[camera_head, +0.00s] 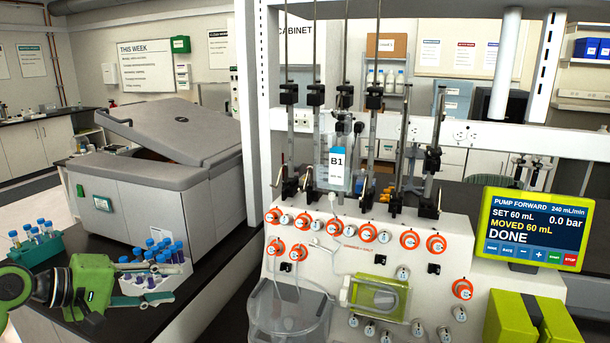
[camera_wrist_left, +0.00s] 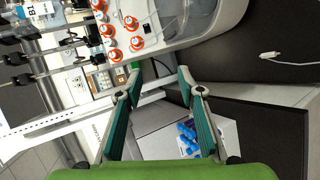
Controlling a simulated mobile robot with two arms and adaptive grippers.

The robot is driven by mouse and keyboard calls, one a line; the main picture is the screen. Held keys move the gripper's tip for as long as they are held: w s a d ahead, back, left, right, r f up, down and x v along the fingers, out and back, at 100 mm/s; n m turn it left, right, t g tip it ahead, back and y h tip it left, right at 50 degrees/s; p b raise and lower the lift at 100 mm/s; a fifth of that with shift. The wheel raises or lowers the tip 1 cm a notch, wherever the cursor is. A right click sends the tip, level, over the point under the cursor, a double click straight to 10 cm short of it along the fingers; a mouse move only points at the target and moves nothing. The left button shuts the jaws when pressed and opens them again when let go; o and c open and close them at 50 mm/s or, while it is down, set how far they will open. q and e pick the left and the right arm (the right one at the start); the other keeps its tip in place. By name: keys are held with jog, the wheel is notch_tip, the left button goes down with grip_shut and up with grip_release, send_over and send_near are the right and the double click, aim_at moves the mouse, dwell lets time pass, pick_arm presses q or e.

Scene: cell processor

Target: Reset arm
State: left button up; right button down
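My left arm comes in at the lower left of the head view. Its gripper (camera_head: 150,287) is over the black bench, in front of or beside a white rack of blue-capped tubes (camera_head: 158,262). In the left wrist view the two teal-padded fingers (camera_wrist_left: 159,76) stand apart with nothing held between them. The rack with blue caps (camera_wrist_left: 190,135) shows beyond them; contact cannot be made out. My right gripper is in neither view. The cell processor (camera_head: 370,237) stands at centre with orange-ringed valves and a hanging bag labelled B1 (camera_head: 339,163).
A teal tube rack (camera_head: 36,246) stands at the left. A grey centrifuge with a raised lid (camera_head: 165,130) is behind the racks. A clear container (camera_head: 288,312) sits at the processor's front. The pump screen (camera_head: 530,229) reads DONE, moved 60 mL. Green blocks (camera_head: 510,320) are below it.

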pick_arm(q)
jog(key=s+d+f+m+g+y, duration=0.25)
jog(key=s+d+f, duration=0.35)
jog(key=f, duration=0.6)
jog(key=s+d+f+m+g+y, duration=0.1)
jog(key=s+d+f+m, duration=0.3)
jog(key=s+f, duration=0.6)
jog(key=s+a+f+m+g+y, duration=0.1)
jog(key=s+f+m+y, duration=0.2)
jog(key=s, duration=0.5)
jog(key=s+f+m+g+y, duration=0.15)
jog(key=s+f, duration=0.25)
jog(key=s, duration=0.4)
notch_tip(320, 180, down, 28)
jog(key=s, duration=0.3)
jog(key=s+a+f+g, duration=0.1)
jog(key=s+f, duration=0.7)
jog(key=s+a+f+g+y+b, duration=0.1)
jog(key=s+a+f, duration=0.1)
jog(key=s+f, duration=0.5)
jog(key=shift+s+a+f, duration=0.3)
jog(key=shift+s+f, duration=0.1)
jog(key=shift+s, duration=0.3)
